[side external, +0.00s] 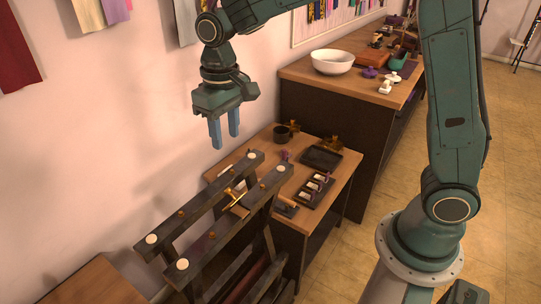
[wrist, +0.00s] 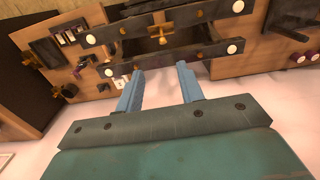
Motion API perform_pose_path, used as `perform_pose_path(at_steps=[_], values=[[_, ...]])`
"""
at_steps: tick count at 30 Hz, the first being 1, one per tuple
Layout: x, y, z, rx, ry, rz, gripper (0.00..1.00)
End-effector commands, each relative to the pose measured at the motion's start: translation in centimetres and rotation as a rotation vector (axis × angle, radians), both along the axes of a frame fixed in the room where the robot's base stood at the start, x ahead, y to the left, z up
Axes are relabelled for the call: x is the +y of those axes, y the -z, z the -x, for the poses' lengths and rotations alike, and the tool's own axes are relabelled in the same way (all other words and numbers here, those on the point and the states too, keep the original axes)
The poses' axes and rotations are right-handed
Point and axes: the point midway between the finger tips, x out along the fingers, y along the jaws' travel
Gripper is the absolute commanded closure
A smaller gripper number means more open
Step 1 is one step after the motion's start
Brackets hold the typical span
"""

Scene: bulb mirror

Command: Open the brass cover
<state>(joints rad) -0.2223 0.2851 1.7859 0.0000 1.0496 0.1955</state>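A small brass piece (side external: 233,197) with a cross-shaped handle sits between the two dark top bars of a rack (side external: 190,207). It also shows in the wrist view (wrist: 162,38), beyond my fingertips. I cannot tell for certain that it is the brass cover, or whether it is open or shut. My gripper (side external: 225,136) is open and empty, its two blue fingers pointing down. It hangs in the air above and behind the rack, near the wall, apart from everything. In the wrist view the open fingers (wrist: 158,74) point toward the rack.
A low wooden table (side external: 338,178) beside the rack holds a dark tray (side external: 321,158), a dark mug (side external: 283,133) and several small items. A taller counter (side external: 300,72) behind carries a white bowl (side external: 333,62). White round caps mark the rack's bar ends.

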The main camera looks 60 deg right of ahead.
Motion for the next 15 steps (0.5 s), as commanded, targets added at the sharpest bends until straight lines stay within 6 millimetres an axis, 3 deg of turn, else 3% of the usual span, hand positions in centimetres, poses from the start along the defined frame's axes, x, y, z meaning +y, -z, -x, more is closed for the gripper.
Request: perform_pose_path(at_steps=[15], values=[[0.67, 1.45, -0.93, 0.022, 0.027, 0.005, 0.62]])
